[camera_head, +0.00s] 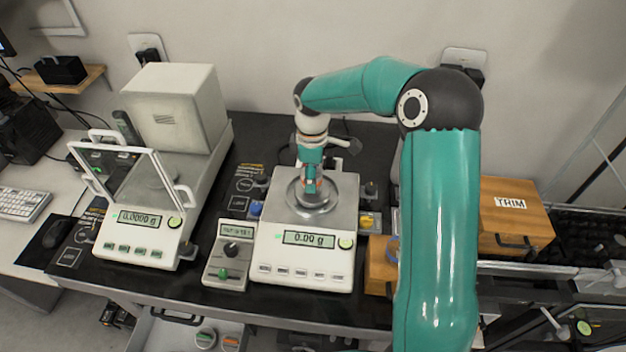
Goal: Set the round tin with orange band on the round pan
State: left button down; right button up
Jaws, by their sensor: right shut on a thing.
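The round pan (327,205) is a shiny metal disc on top of the middle balance (275,255), whose display reads 0.00 g. My right gripper (310,186) comes down from above, directly over the pan. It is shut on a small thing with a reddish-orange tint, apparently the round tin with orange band. The fingers hide most of it, and I cannot tell whether it touches the pan. My left gripper is not in view.
A balance with an open glass shield (130,175) stands on the left. A small control box (229,262) is beside the middle balance. A wooden box marked TRIM (512,210) is on the right. Small round items (205,338) lie in an open drawer below.

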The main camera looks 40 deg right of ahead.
jog(key=shift+f, duration=1.25)
jog(key=shift+f, duration=0.1)
jog(key=o, duration=1.2)
notch_tip(320, 180, up, 11)
jog(key=shift+w+r+b, duration=0.1)
jog(key=shift+b, duration=0.2)
jog(key=shift+r, duration=0.55)
jog(key=shift+d+f, duration=0.1)
